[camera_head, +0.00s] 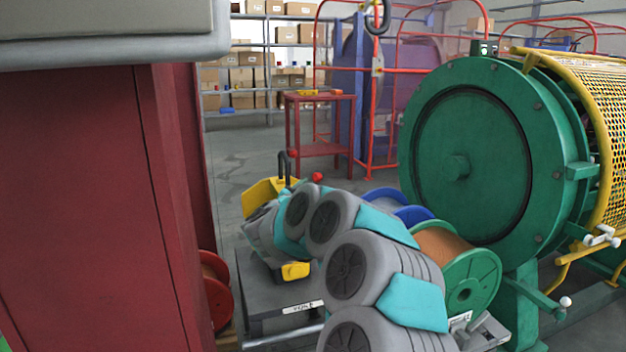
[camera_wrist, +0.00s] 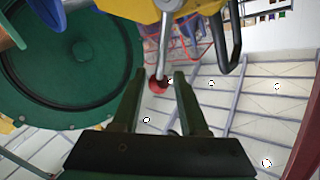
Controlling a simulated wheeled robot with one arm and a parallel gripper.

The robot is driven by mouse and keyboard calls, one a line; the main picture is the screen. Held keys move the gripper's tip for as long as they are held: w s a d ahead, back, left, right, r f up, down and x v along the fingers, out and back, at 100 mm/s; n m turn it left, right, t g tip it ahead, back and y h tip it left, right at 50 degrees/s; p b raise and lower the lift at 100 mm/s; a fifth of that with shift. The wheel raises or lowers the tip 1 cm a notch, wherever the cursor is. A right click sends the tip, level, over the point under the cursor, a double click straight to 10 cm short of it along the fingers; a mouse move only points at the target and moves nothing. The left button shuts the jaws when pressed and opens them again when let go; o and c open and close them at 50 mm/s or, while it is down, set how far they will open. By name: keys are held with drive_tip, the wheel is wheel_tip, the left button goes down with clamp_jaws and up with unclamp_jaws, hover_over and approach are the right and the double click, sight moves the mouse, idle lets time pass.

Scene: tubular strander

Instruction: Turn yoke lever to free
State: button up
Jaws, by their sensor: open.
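In the wrist view, the yoke lever (camera_wrist: 173,50) is a grey metal rod ending in a red ball knob (camera_wrist: 158,86). It hangs from a yellow body (camera_wrist: 145,9) at the top edge. My gripper (camera_wrist: 158,76) is open, with one dark finger on each side of the knob in the picture. I cannot tell whether either finger touches it. A black bent handle (camera_wrist: 235,45) shows right of the lever. In the head view, a yellow part (camera_head: 261,192) and a black hook-shaped handle (camera_head: 285,165) show beyond my arm. My gripper cannot be made out there.
A large green drum (camera_head: 462,150) stands right, beside a yellow mesh guard (camera_head: 590,100). A green reel (camera_head: 470,270) lies close to my arm. A dark red cabinet (camera_head: 90,200) blocks the left. A red table (camera_head: 320,150) stands behind; floor between is partly free.

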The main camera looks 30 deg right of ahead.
drive_tip(key=x, duration=0.6)
drive_tip(key=shift+w+d, duration=0.1)
drive_tip(key=shift+d, duration=0.05)
clamp_jaws()
